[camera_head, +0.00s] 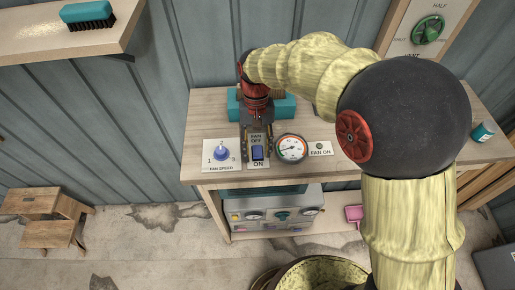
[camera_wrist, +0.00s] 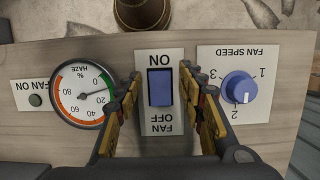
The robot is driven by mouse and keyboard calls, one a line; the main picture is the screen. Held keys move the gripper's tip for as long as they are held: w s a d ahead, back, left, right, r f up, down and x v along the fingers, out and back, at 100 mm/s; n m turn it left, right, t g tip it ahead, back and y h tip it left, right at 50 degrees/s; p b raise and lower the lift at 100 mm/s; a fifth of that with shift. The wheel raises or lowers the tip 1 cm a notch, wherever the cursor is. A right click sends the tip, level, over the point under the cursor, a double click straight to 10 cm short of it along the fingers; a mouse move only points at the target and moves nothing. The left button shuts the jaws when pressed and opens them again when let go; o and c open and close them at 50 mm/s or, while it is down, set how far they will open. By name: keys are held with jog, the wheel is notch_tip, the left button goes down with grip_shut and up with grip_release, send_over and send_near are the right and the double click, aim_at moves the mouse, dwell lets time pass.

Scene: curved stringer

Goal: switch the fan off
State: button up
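The fan switch is a blue rocker (camera_head: 257,153) on a white plate marked FAN OFF at the far end and ON at the near end. It also shows in the wrist view (camera_wrist: 160,87), upside down. Which end of the rocker is pressed in is hard to tell. My gripper (camera_wrist: 161,78) is open, pointing down over the plate, with one finger on each side of the rocker and nothing between them. In the head view my gripper (camera_head: 257,145) partly covers the far end of the plate. Whether the fingers touch the plate cannot be told.
The fan speed knob (camera_wrist: 239,87) stands close beside one finger, and the haze gauge (camera_wrist: 80,95) beside the other. A FAN ON plate (camera_head: 320,149) with a dull lamp lies past the gauge. A teal box (camera_head: 287,106) sits behind on the wooden bench (camera_head: 205,124).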

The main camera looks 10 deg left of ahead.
aim_at(257, 146)
jog(key=v, duration=1.2)
dwell(0.5)
